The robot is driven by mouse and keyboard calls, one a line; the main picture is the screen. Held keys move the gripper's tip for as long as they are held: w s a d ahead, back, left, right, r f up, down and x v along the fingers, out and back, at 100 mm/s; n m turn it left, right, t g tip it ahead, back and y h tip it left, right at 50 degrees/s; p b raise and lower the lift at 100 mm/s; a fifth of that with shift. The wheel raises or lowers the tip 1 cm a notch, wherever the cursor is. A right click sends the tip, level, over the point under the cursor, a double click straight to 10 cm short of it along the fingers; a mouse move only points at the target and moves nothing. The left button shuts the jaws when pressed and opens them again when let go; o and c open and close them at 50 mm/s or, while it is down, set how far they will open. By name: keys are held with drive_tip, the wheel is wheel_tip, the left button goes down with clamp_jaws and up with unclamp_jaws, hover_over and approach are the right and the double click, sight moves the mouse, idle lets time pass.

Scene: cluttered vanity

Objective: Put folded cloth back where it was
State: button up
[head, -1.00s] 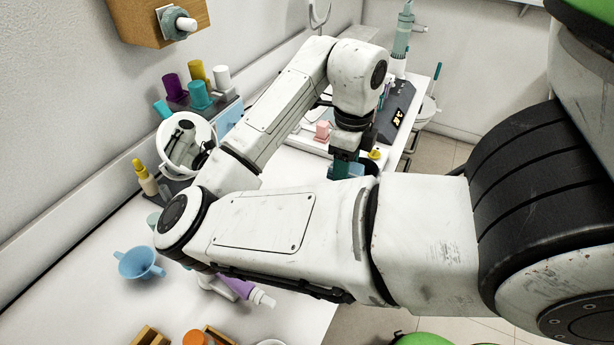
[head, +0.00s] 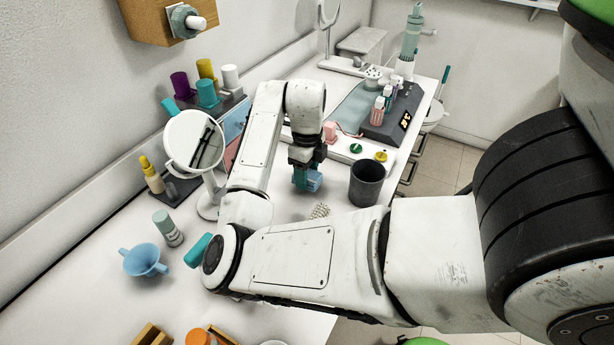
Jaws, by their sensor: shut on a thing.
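My gripper (head: 302,179) is in the middle of the head view, pointing down above the white tabletop. It is shut on a small light-blue thing, which looks like the folded cloth (head: 315,182). The cloth shows just right of the fingers, and the rest of it is hidden by them. I cannot tell for sure whether the cloth touches the tabletop. The gripper is left of a dark cup.
The dark cup (head: 367,183) stands close on the right. A round mirror (head: 194,141) stands left of my arm. A blue two-handled cup (head: 145,260) and a grey-green bottle (head: 168,229) are nearer. A grey console (head: 392,118) with bottles is behind.

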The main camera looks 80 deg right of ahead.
drive_tip(key=shift+f, duration=0.95)
drive_tip(key=o, duration=0.9)
drive_tip(key=shift+f, duration=0.1)
drive_tip(key=shift+o, duration=0.2)
wheel_tip(320, 180, up, 12)
drive_tip(key=shift+f, duration=0.25)
drive_tip(key=shift+r, duration=0.4)
drive_tip(key=shift+s, duration=0.1)
